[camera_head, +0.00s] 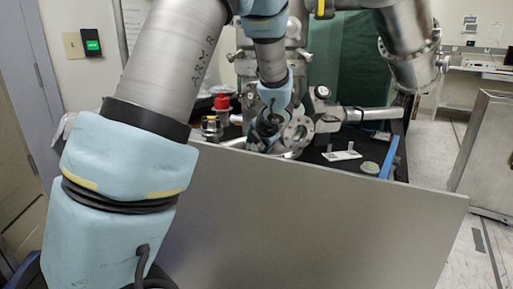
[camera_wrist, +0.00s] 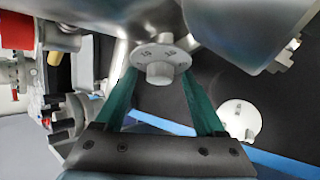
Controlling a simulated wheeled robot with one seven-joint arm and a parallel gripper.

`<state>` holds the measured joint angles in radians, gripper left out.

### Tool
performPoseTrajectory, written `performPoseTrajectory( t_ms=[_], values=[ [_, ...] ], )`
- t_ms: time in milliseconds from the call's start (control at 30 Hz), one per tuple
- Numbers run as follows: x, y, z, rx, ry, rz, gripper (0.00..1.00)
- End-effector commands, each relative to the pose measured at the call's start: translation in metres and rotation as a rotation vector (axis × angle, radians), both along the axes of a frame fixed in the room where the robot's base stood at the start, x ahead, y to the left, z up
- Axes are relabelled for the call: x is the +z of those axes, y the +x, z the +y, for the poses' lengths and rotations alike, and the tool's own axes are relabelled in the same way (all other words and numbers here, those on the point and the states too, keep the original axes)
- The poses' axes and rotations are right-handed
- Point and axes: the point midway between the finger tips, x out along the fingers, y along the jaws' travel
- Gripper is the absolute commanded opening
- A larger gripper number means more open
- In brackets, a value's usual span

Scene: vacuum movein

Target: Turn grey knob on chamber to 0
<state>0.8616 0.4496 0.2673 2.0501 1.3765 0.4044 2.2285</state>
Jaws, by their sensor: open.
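The grey knob (camera_wrist: 160,72) is in the upper middle of the wrist view. It has a round grey dial with small dark marks and a stub at its centre, on the underside of the metal chamber (camera_wrist: 240,25). The marks are too small to read surely. My gripper (camera_wrist: 158,80) is open, with one green finger on each side of the knob; contact cannot be told. In the head view my arm reaches over to the chamber (camera_head: 297,130), and my wrist hides the knob and the fingers.
A large grey panel (camera_head: 320,225) stands in front of the work area. A red knob (camera_head: 221,102) is left of my wrist. A metal plate with posts (camera_head: 342,156) and a pale round disc (camera_head: 370,168) lie on the dark surface at right, near a blue edge (camera_head: 390,158).

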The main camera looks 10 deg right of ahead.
Motion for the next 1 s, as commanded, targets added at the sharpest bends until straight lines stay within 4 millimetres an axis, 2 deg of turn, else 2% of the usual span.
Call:
performPoseTrajectory(
  t_ms=[167, 767, 1000],
  values=[
    [0.0002, -0.0001, 0.0001, 0.0, 0.0, 0.0, 0.69],
    [0.0002, -0.0004, 0.0001, 0.001, 0.001, 0.001, 0.02],
    [0.0014, -0.0003, 0.0004, 0.002, -0.004, 0.004, 0.0]
  ],
)
